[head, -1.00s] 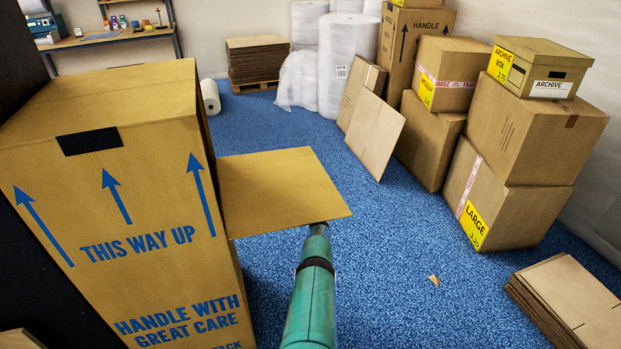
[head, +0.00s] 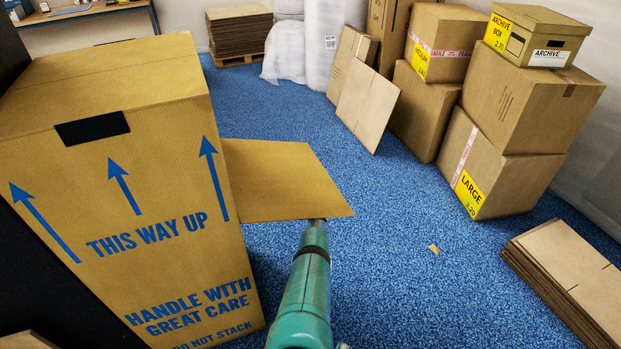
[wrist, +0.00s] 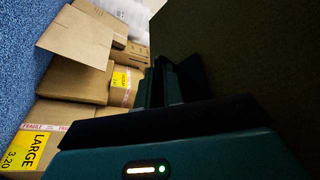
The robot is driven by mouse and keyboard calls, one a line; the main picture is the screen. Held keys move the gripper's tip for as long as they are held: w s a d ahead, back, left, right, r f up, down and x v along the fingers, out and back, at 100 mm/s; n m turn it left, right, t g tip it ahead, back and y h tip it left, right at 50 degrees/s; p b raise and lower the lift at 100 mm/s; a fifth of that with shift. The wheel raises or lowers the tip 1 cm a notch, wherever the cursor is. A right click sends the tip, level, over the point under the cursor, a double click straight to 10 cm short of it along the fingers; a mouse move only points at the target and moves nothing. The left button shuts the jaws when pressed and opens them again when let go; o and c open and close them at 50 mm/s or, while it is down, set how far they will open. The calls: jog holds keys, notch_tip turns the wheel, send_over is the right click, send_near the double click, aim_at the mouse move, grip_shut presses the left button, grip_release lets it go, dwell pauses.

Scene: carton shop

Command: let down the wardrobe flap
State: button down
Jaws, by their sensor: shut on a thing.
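The wardrobe carton (head: 165,255) stands upright at the left in the head view, with blue arrows and lettering on its front. Its flap (head: 275,180) sticks out from the right side, roughly level, above the blue carpet. My gripper (head: 316,222) is at the flap's near edge, close to its outer corner, and is shut on it. The fingertips are mostly hidden by my arm in the head view. In the wrist view my gripper (wrist: 160,85) is dark, and the flap (wrist: 240,60) fills the right side as a dark brown sheet.
Stacked cartons (head: 510,125) stand at the right, with an archive box (head: 537,38) on top. Flat cardboard sheets (head: 570,270) lie at the lower right. More sheets (head: 367,105) lean behind. Blue carpet (head: 400,270) is clear between them, apart from a small cardboard scrap (head: 433,249).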

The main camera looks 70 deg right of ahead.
jog(key=shift+w+a, duration=0.15)
jog(key=shift+w, duration=0.2)
jog(key=c, duration=1.5)
grip_release()
jog(key=shift+s, duration=0.2)
jog(key=shift+f, duration=0.2)
jog(key=shift+s+a+f, duration=0.1)
jog(key=shift+s+a, duration=0.05)
jog(key=v, duration=1.3)
jog(key=shift+a, duration=0.2)
jog(key=shift+c, duration=0.5)
